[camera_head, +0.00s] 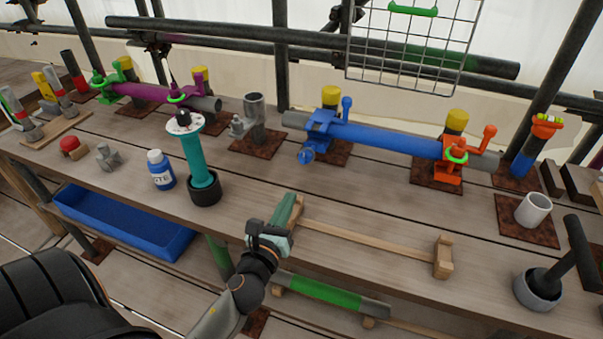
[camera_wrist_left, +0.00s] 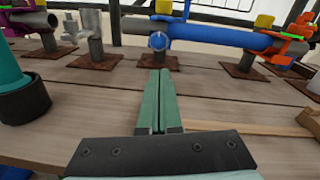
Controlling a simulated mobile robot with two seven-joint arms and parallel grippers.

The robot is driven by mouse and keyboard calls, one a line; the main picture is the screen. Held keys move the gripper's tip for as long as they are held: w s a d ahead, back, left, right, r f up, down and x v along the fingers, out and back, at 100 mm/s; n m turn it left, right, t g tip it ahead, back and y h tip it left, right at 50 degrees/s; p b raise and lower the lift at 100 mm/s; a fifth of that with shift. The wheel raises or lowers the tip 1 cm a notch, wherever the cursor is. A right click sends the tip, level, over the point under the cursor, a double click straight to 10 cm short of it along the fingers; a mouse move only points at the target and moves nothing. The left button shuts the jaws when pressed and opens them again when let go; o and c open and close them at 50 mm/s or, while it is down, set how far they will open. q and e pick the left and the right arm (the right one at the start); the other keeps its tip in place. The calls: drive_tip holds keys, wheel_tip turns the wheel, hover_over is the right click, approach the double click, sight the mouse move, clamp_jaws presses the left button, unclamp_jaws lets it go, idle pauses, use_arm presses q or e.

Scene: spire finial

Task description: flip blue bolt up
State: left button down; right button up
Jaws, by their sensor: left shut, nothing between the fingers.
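A blue clamp (camera_head: 320,124) sits at the left end of the blue sleeve (camera_head: 385,138) on a grey tube at the back of the bench. A round-ended blue bolt (camera_head: 305,157) sticks out low at its front left, toward me. In the left wrist view the blue bolt (camera_wrist_left: 158,41) is just beyond the fingertips. A blue knobbed lever (camera_head: 347,105) stands upright on the clamp's right side. My left gripper (camera_head: 292,208) is shut and empty above the front of the bench, short of the bolt and apart from it; its green fingers (camera_wrist_left: 160,76) point toward the clamp.
An orange clamp (camera_head: 455,160) holds the sleeve's right end. A teal post (camera_head: 200,165) in a black cup and a blue-white bottle (camera_head: 160,170) stand to the left. A wooden rail (camera_head: 365,240) lies right of my gripper. Bare planks lie between gripper and clamp.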

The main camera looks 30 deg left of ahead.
sight(308, 154)
use_arm(q)
drive_tip(key=shift+w, duration=0.1)
drive_tip(key=p+x, duration=0.1)
drive_tip(key=x, duration=0.8)
drive_tip(key=shift+w, duration=0.4)
drive_tip(key=shift+w+a, duration=0.1)
drive_tip(key=shift+a, duration=0.05)
